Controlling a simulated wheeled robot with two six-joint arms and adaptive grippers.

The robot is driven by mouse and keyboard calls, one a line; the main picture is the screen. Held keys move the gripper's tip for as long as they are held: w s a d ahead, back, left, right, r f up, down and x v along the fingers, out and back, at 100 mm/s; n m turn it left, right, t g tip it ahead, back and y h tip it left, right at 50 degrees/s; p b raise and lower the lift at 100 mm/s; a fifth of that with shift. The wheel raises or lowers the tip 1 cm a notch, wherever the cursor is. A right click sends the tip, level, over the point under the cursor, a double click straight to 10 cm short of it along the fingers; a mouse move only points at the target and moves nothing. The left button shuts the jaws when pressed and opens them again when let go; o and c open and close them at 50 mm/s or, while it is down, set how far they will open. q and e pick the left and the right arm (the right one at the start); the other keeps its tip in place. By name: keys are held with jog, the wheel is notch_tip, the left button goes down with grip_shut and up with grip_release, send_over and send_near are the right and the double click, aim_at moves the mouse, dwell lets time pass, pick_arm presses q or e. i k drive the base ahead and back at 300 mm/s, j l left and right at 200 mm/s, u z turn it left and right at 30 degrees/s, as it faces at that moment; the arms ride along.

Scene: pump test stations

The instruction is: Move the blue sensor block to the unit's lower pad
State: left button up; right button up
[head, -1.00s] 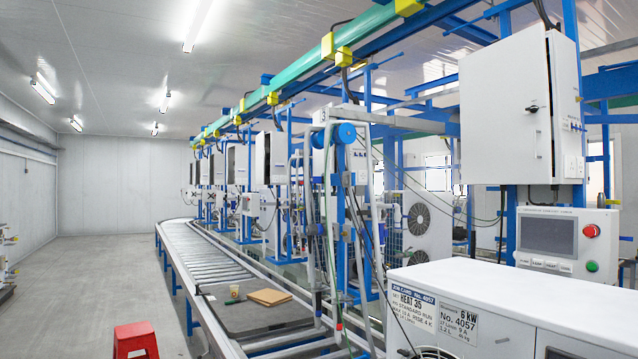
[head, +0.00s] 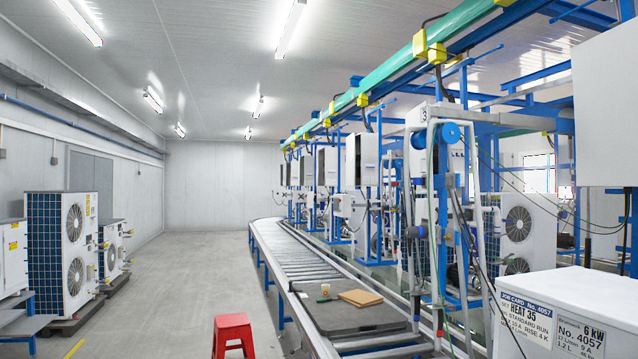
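No blue sensor block can be made out in the head view. A white unit (head: 545,290) with a job card reading No. 4057, HEAT 35 and a 6 kW label stands at the lower right, cut off by the picture edge. Its lower pad is not visible. Neither of my grippers is in view.
A roller conveyor (head: 290,255) runs into the distance, with a dark board (head: 350,318) bearing a brown pad (head: 360,298) and a small cup. A red stool (head: 232,335) stands on the floor. Fan units (head: 62,255) line the left wall.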

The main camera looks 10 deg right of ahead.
aim_at(421, 181)
jog(key=i+u, duration=0.1)
jog(key=i, duration=5.6)
jog(key=z, duration=3.75)
